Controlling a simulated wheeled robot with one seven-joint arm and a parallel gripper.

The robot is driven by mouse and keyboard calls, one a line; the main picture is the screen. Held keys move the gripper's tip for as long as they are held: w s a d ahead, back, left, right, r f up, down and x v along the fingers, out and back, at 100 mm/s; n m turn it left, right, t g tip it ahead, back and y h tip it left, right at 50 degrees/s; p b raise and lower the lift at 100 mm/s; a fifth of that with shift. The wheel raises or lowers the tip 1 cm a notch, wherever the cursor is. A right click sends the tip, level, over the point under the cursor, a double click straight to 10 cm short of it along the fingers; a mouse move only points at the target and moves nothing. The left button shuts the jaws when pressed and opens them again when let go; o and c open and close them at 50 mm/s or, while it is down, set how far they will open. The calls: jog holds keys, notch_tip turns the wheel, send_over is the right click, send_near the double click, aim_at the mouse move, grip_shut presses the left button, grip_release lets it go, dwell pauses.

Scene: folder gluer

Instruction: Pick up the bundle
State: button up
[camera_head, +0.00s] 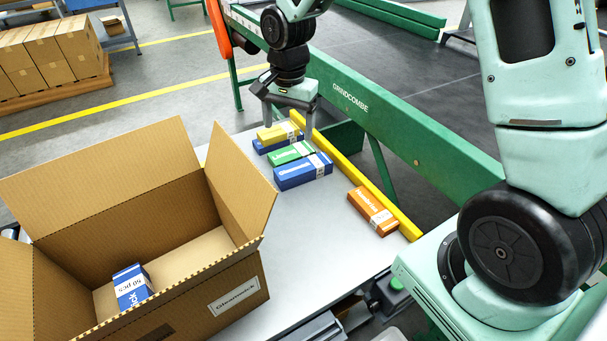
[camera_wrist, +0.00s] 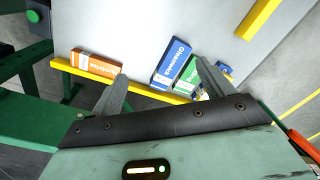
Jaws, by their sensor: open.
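Several banded carton bundles lie on the grey table (camera_head: 335,240). A large blue bundle (camera_head: 303,172) lies nearest the viewer in the group, with a green one (camera_head: 290,153) behind it. A yellow bundle (camera_head: 278,132) sits on another blue bundle (camera_head: 267,147). An orange bundle (camera_head: 372,211) lies apart, by the yellow rail. My gripper (camera_head: 288,128) is open and empty above the group. In the wrist view, the large blue bundle (camera_wrist: 173,62) shows between the open fingers. The green one (camera_wrist: 187,76) is partly behind a finger; the orange one (camera_wrist: 96,66) is left.
An open cardboard box (camera_head: 225,295) stands on the table at left, holding a blue-and-white bundle (camera_head: 132,286). A yellow rail (camera_head: 345,170) runs along the table's far edge, beside a green beam (camera_head: 400,120). Bare table lies between box and orange bundle.

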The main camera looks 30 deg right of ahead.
jog(key=w+d+f+m, duration=0.7)
jog(key=d, duration=0.1)
jog(key=m, duration=0.1)
send_near(303, 166)
jog(key=f, duration=0.6)
jog(key=shift+a+b, duration=0.25)
jog(key=shift+b, duration=0.05)
jog(key=shift+w+d+f, duration=0.1)
jog(key=shift+d+f, duration=0.05)
jog(key=shift+f, duration=1.15)
jog(key=shift+w+d+f, duration=0.1)
jog(key=shift+f, duration=1.25)
jog(key=c, duration=1.2)
jog(key=shift+r, duration=0.1)
jog(key=shift+c, duration=0.2)
